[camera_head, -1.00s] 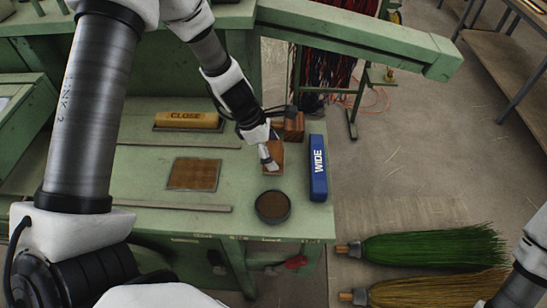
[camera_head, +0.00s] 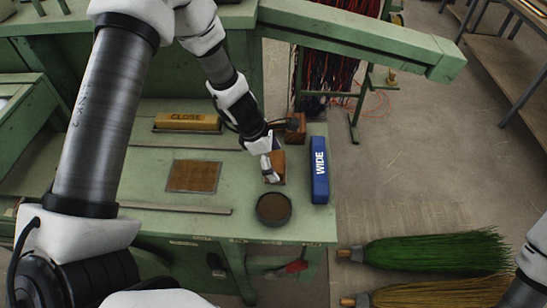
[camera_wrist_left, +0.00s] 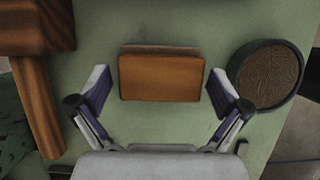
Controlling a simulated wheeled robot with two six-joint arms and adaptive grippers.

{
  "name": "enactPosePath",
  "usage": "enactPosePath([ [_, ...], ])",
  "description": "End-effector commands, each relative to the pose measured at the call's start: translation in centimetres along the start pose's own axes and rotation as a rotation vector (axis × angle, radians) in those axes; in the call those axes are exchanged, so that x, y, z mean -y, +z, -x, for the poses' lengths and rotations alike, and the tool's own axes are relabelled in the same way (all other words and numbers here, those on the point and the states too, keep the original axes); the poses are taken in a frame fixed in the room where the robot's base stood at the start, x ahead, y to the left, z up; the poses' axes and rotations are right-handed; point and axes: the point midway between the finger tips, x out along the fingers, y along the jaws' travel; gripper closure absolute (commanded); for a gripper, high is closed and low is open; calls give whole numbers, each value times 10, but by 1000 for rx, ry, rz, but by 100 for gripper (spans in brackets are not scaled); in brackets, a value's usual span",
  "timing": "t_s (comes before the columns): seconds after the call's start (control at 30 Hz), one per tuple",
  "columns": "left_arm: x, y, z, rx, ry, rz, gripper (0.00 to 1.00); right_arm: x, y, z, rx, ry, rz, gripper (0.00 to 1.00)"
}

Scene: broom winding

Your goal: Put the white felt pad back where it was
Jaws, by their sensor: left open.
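I see no white felt pad in either view. My left gripper (camera_head: 270,173) is at the brown wooden block (camera_head: 280,160) near the right end of the green bench. In the left wrist view the gripper (camera_wrist_left: 160,101) is open, with a finger on each side of the orange-brown block (camera_wrist_left: 160,77) and a gap to both. Whether anything lies under the block is hidden. My right gripper is out of view; only part of that arm shows at the lower right.
A round dark dish (camera_head: 273,208) stands close to the gripper, and a blue WIDE block (camera_head: 319,170) lies at the bench's right edge. A yellow CLOSE block (camera_head: 187,121) and a brown square mat (camera_head: 193,176) lie left.

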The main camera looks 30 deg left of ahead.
Motion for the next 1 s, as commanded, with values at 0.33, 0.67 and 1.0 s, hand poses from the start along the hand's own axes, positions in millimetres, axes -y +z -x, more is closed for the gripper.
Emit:
enactPosePath([
  [0.33,0,6,74,3,2,0,0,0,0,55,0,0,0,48],
  [0.67,0,2,124,1,0,1,0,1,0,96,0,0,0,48],
  [1.0,0,1,123,0,0,0,0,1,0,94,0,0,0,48],
])
